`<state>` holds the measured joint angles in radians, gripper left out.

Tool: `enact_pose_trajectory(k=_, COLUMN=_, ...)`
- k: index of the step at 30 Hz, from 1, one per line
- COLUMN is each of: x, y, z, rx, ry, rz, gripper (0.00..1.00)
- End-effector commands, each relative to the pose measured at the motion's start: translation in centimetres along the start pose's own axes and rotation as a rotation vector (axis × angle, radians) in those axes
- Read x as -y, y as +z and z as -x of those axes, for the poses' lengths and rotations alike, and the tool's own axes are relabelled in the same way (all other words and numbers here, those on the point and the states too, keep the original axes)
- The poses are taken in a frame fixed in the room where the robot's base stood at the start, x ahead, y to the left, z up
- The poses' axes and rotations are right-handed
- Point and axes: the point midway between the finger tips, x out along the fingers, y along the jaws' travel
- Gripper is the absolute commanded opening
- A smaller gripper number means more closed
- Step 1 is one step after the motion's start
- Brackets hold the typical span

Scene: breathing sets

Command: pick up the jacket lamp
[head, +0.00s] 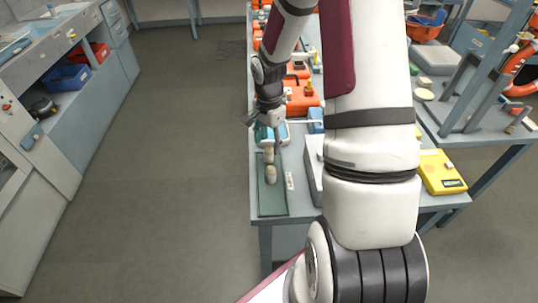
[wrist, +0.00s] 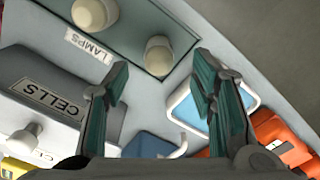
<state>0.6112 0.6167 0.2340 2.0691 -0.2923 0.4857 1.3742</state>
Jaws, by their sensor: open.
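Two pale cream, round-topped lamps stand on the dark green mat (head: 270,203) at the near end of the bench. The nearer lamp (head: 271,174) and the farther lamp (head: 268,155) look alike, and I cannot tell which is the jacket lamp. In the wrist view, one lamp (wrist: 158,55) is near the mat's corner, just beyond the gap between my fingers, and the other (wrist: 95,12) is at the top edge. A "LAMPS" label (wrist: 88,45) lies beside the mat. My gripper (wrist: 162,80) is open and empty, with its fingers apart, pointing down near the mat's far end.
A grey box marked "CELLS" (wrist: 50,98) is at the left of the wrist view. A blue-and-white tray (wrist: 212,102) lies beyond the mat. Orange cases (head: 302,97) line the bench farther back. A yellow device (head: 441,172) sits right of my arm. The floor at left is clear.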

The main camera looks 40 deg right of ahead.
Motion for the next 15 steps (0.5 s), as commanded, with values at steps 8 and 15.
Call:
enact_pose_trajectory(k=8, x=-0.1, y=0.2, z=-3.5, rx=0.002, ry=0.003, rz=0.000, gripper=0.51)
enact_pose_trajectory(k=15, x=0.0, y=0.1, z=-4.2, rx=0.000, ry=0.000, rz=0.000, gripper=0.51)
